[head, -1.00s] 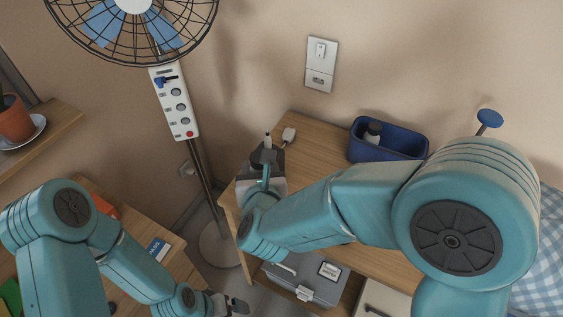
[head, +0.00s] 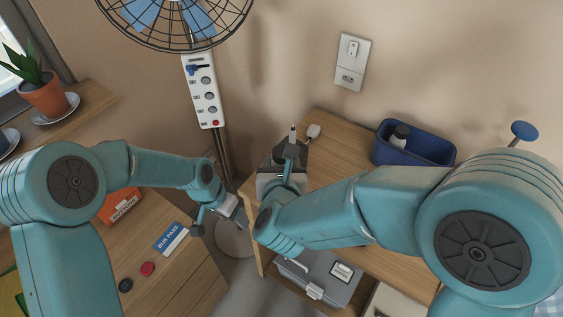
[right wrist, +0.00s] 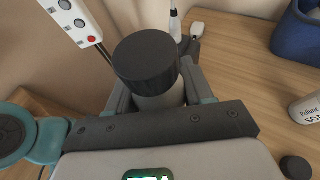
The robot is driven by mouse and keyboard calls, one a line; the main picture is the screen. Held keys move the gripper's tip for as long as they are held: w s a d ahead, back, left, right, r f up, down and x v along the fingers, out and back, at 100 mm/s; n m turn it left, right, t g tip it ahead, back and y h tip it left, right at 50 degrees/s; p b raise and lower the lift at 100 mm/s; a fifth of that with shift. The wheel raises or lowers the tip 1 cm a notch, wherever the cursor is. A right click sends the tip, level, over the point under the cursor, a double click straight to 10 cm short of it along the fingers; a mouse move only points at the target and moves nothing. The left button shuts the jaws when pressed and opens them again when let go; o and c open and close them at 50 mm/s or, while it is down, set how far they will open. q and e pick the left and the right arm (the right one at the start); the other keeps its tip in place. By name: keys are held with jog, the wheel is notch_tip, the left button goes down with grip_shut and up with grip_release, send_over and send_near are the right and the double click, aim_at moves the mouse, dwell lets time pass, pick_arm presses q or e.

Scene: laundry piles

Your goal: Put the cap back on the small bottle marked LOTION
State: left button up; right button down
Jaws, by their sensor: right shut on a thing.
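My right gripper (head: 290,153) is over the left end of the wooden side table. In the right wrist view it is shut on a pale bottle (right wrist: 158,101) topped by a wide black cap (right wrist: 145,60). No label shows on this bottle. A loose black round cap (right wrist: 295,167) lies on the table at lower right in the right wrist view. A white bottle (right wrist: 308,108) with only partly readable print is cut off at the right edge. I cannot read LOTION anywhere. My left gripper (head: 219,223) hangs empty-looking beside the left desk; its finger gap is unclear.
A blue bin (head: 415,157) holding a dark-capped bottle (head: 399,137) stands at the table's back. A white plug (head: 313,131) and a slim upright item (head: 292,133) are near the right gripper. A bus pass (head: 171,238) lies on the left desk.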

pick_arm(q)
jog(key=w+r+n+y, duration=0.1)
jog(key=w+r+n, duration=0.25)
jog(key=r, duration=0.45)
jog(key=w+a+r+n, duration=0.1)
jog(key=w+r+n, duration=0.3)
jog(key=r, duration=0.5)
jog(key=w+r+n+y, duration=0.1)
jog(key=w+r+n, duration=0.2)
jog(key=r+n, duration=0.35)
jog(key=s+d+r+m, duration=0.2)
jog(key=s+d+r, duration=0.1)
jog(key=d, duration=0.1)
jog(key=s+d+r+m, duration=0.2)
jog(key=d+r, duration=0.1)
jog(key=d, duration=0.1)
jog(key=s+d+r+m+y, duration=0.1)
jog(key=s+d+r, duration=0.2)
jog(key=d, duration=0.2)
jog(key=shift+s+d+r+m, duration=0.1)
jog(key=shift+s+r+m, duration=0.2)
jog(key=shift+m, duration=0.1)
jog(key=shift+s+d, duration=0.15)
jog(key=shift+d, duration=0.2)
jog(key=shift+a, duration=0.1)
